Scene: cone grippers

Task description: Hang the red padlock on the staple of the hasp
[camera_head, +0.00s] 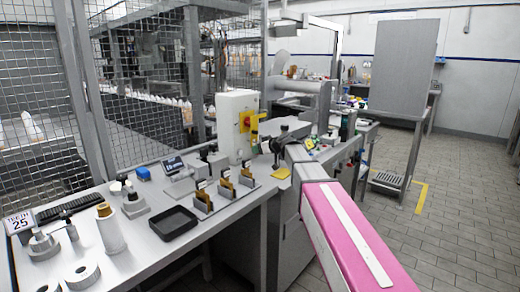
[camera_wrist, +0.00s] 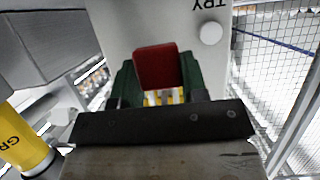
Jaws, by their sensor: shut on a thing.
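The red padlock (camera_wrist: 158,66) sits between the two green fingers of my gripper (camera_wrist: 158,80) in the wrist view. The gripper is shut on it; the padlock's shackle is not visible.
The grey bench (camera_head: 150,262) holds a black tray (camera_head: 173,223), several small brown card-like pieces on stands, a white cylinder (camera_head: 112,235) and a keyboard (camera_head: 69,207). A yellow cylinder (camera_wrist: 25,140) is at the left of the wrist view. Mesh fencing (camera_head: 140,85) stands behind the bench.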

